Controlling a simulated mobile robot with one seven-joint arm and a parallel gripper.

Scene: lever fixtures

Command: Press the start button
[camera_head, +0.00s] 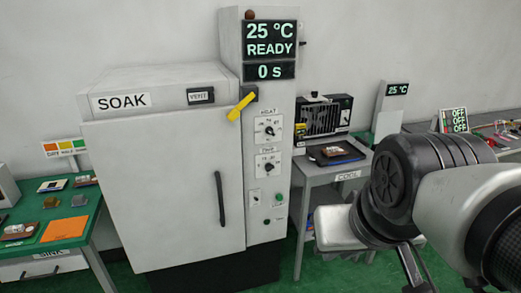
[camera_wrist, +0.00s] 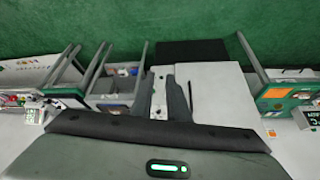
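The tall white SOAK oven cabinet (camera_head: 165,185) stands at centre left in the head view. Its control column carries a round green button (camera_head: 279,197) low on the right, beside a small switch. The oven's white front (camera_wrist: 205,95) lies beyond the fingers, with the control column seen in the gap. The gripper appears apart from the panel.
A yellow lever (camera_head: 241,106) projects from the column's upper part, below a display reading 25 °C READY, 0 s. A dark door handle (camera_head: 220,198) is left of the buttons. A grey COOL table (camera_head: 345,172) stands right, a green table (camera_head: 75,225) left.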

